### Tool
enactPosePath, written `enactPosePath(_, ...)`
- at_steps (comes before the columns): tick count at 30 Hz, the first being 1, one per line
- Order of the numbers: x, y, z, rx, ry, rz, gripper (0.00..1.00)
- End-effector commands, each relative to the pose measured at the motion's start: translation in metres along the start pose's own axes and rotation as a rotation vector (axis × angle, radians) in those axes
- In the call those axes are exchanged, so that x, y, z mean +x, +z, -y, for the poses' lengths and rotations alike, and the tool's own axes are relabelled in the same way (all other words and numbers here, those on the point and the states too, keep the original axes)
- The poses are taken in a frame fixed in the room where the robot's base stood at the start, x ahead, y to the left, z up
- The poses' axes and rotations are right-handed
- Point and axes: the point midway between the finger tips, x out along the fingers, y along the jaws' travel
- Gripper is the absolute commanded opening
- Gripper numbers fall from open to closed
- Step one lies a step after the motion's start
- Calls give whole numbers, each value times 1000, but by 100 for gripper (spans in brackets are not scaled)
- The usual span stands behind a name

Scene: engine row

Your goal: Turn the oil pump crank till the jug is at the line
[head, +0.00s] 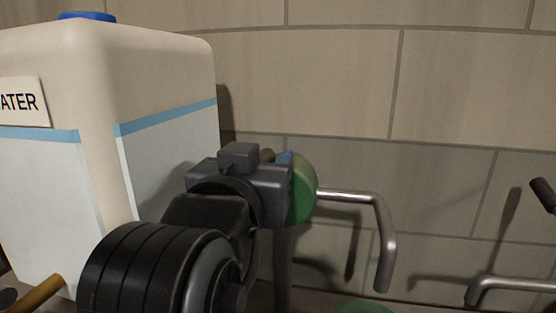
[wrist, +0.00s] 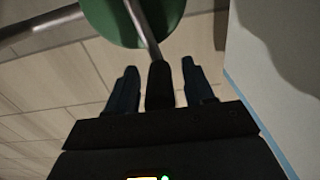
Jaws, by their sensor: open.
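The pump (head: 303,190) shows as a green round body in the head view, partly hidden behind my gripper. A bent metal spout pipe (head: 365,198) runs from it to the right and down. In the wrist view the green body (wrist: 125,18) is at the top, with a metal crank arm (wrist: 143,28) crossing it. The crank's black grip (wrist: 159,86) lies between my gripper's two fingers (wrist: 159,78), with a visible gap on each side. My gripper (head: 270,165) is open around the grip. No jug or fill line of a jug is visible.
A large white tank (head: 165,130) labelled "ATER", with a blue band and blue cap, stands close on the left. Another pipe (head: 515,284) and a black grip (head: 543,195) are at the right edge. A block wall (head: 460,90) is behind.

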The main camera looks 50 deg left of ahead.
Motion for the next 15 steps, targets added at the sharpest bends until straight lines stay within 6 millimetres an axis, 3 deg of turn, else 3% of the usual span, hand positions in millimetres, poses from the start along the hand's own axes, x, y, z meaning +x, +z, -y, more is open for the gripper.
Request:
enactPosePath(2,0,0,0,0,0,0,49)
enactPosePath(15,0,0,0,0,0,0,7)
